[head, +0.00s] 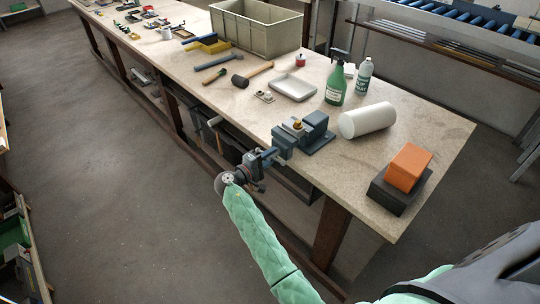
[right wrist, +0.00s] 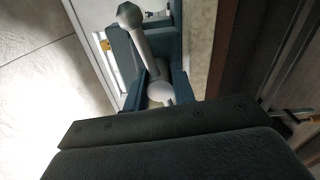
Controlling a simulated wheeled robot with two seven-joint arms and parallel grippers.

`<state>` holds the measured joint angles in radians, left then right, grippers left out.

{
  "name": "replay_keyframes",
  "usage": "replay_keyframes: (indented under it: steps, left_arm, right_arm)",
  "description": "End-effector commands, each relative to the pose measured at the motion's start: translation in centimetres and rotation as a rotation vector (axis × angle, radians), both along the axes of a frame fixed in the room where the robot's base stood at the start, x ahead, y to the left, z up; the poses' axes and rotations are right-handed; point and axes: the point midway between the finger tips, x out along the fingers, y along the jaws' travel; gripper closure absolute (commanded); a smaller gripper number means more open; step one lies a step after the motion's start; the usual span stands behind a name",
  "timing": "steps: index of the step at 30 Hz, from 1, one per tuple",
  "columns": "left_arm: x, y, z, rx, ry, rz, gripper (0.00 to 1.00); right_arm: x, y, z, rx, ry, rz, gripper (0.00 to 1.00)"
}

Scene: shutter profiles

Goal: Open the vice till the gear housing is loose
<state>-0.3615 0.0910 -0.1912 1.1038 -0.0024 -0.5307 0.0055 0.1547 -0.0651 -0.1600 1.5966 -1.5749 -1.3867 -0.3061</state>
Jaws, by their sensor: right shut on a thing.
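The blue-grey vice (head: 312,134) is mounted at the near edge of the workbench. The gear housing (head: 297,125), a small grey piece with a brass-coloured part, sits at its jaws; whether it is loose cannot be told. My right gripper (head: 262,158) is at the front of the vice, beyond the bench edge. In the right wrist view the gripper (right wrist: 158,86) is shut on the pale vice handle (right wrist: 136,38), a bar with a rounded end. The gripper hides most of the handle in the head view. My left gripper is not in view.
On the bench (head: 440,135), a white roll (head: 367,121), a green spray bottle (head: 336,86) and a pale tray (head: 292,87) stand near the vice. An orange block (head: 409,166) lies on a dark block. A large bin (head: 255,30) stands further back.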

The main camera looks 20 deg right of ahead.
Motion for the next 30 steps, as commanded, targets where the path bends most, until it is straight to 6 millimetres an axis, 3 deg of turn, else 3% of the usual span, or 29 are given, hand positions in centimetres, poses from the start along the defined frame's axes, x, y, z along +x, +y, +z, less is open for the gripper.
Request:
replay_keyframes:
  steps: [12, 30]
  left_arm:
    - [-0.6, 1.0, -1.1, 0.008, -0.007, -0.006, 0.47]
    - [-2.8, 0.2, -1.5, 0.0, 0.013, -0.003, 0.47]
  right_arm:
    - [0.0, -0.1, 0.1, -0.062, 0.171, 0.0, 1.0]
    - [0.1, -0.2, 0.1, -0.076, 0.207, -0.001, 1.0]
